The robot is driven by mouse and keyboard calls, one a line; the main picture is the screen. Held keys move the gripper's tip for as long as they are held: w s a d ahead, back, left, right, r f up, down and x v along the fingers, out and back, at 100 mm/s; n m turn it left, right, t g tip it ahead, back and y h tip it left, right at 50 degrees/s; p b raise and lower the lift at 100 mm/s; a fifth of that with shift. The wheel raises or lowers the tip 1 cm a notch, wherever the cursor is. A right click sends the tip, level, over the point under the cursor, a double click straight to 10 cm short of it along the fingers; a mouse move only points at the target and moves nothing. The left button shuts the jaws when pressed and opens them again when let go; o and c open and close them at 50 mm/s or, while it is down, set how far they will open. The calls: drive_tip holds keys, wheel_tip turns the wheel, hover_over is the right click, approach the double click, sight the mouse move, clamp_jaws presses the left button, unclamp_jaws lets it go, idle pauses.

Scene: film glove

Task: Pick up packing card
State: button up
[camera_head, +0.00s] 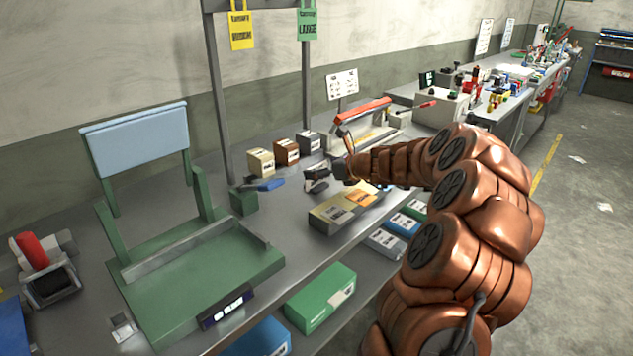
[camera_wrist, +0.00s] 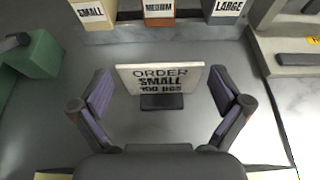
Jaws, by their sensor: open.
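The packing card (camera_wrist: 160,79), a small white sign reading "ORDER SMALL 100 PCS", stands upright on a dark foot on the grey bench. In the wrist view it lies between the two fingers of my gripper (camera_wrist: 163,88), with a gap on each side. The fingers are spread wide and hold nothing. In the head view my gripper (camera_head: 318,180) is low over the bench, and I cannot make out the card there.
Behind the card stand a tan SMALL box (camera_head: 261,163), a brown MEDIUM box (camera_head: 286,152) and a grey LARGE box (camera_head: 309,143). A green press-like stand (camera_head: 200,280) is at the left. A flat labelled box (camera_head: 330,215) lies near the bench's front edge.

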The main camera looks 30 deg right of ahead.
drive_tip(key=shift+x, duration=1.1)
drive_tip(key=c, duration=0.7)
